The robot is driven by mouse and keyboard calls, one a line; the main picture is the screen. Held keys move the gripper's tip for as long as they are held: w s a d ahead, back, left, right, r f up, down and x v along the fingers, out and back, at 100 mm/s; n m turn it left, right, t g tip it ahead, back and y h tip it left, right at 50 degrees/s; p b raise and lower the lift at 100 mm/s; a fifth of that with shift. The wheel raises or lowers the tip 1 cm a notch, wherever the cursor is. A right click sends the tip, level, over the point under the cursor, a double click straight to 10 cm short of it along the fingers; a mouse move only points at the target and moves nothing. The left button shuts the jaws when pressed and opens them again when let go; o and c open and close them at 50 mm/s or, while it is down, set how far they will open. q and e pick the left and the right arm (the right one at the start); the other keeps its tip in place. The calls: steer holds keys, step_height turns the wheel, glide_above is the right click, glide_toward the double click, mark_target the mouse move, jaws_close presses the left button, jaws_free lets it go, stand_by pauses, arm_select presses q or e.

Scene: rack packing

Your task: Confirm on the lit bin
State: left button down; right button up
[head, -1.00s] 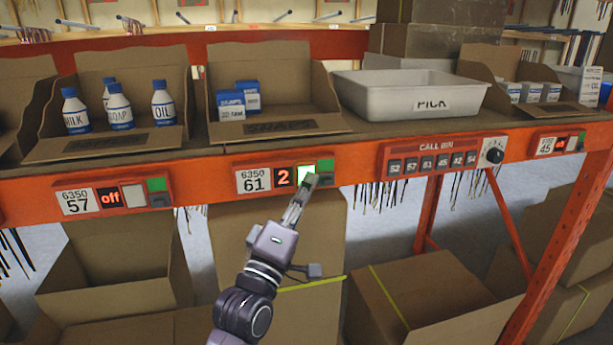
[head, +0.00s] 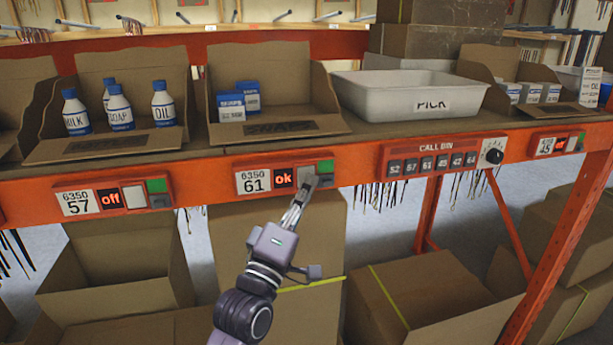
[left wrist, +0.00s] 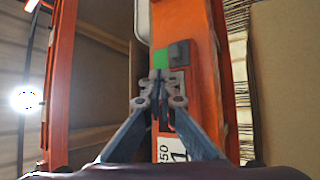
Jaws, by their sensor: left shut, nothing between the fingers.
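The bin label module for 61 (head: 253,181) sits on the orange shelf beam in the head view. Its small display (head: 284,178) reads "ok" in red. Its square button (head: 305,175) is now unlit and partly covered by my left gripper (head: 309,184). The gripper is shut and empty, with its fingertips at the button; I cannot tell if they still press it. In the left wrist view the shut fingertips (left wrist: 160,76) are over the module, just by its green patch (left wrist: 161,58). Above the module stands an open cardboard bin (head: 222,133) with blue-and-white boxes (head: 240,100). My right gripper is not in view.
Module 57 (head: 78,202) to the left reads "off". To the right are a call bin panel (head: 437,147) with a knob (head: 494,156), and module 45 (head: 545,145). A white pick tote (head: 365,98) stands on the shelf. Cardboard boxes (head: 425,300) fill the space below.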

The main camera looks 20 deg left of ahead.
arm_select(q)
steer(key=shift+s+d, duration=0.25)
steer(key=shift+s, duration=0.2)
steer(key=s+d, duration=0.1)
steer(key=s, duration=0.1)
steer(key=s+d+p, duration=0.1)
steer(key=s, duration=0.1)
steer(key=shift+d, duration=0.4)
stand_by(0.6)
